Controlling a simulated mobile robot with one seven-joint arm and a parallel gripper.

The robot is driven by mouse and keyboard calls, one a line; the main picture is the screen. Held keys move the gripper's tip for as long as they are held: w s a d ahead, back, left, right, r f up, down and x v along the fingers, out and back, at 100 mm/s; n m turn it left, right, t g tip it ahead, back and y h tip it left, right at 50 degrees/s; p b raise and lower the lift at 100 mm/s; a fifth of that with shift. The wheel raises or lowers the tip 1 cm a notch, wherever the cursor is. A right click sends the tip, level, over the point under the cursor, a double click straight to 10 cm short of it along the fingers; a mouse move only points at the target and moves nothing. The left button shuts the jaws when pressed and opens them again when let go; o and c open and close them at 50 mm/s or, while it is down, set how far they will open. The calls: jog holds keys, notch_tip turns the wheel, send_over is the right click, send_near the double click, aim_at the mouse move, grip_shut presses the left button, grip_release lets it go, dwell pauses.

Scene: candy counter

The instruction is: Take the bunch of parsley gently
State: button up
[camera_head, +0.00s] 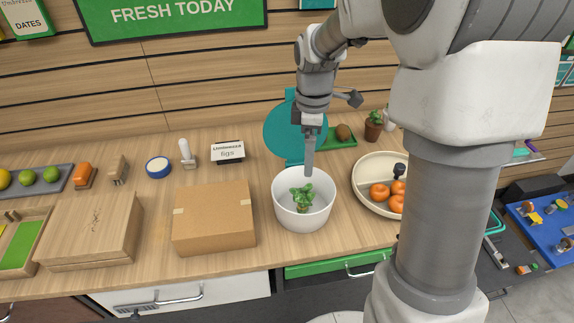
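The bunch of parsley (301,196) is a small green leafy clump inside a round white bowl (304,221) on the wooden counter. My gripper (309,172) points down over the bowl, with its tip near the far inner side, just above and behind the parsley. From this side the gripper shows as one narrow grey bar, so I cannot tell whether its fingers are apart. The parsley's leaves are in plain view below the tip. I cannot tell whether the tip touches them.
A cardboard box (214,232) stands left of the bowl. A cream tray (363,196) with oranges (380,194) is at its right. A teal round-topped object (283,130) stands behind. A wooden box (90,240) is farther left. Bare counter lies between the cardboard box and the bowl.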

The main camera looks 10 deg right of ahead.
aim_at(306, 191)
notch_tip(306, 191, down, 12)
jog(key=shift+w+a+f+b, duration=0.1)
jog(key=shift+f+b, duration=0.05)
jog(key=shift+b, duration=0.15)
jog(key=shift+a+f, duration=0.15)
jog(key=shift+f, duration=1.2)
jog(key=shift+a+f, duration=0.1)
jog(key=shift+f, duration=1.25)
jog(key=shift+r, duration=0.1)
grip_shut()
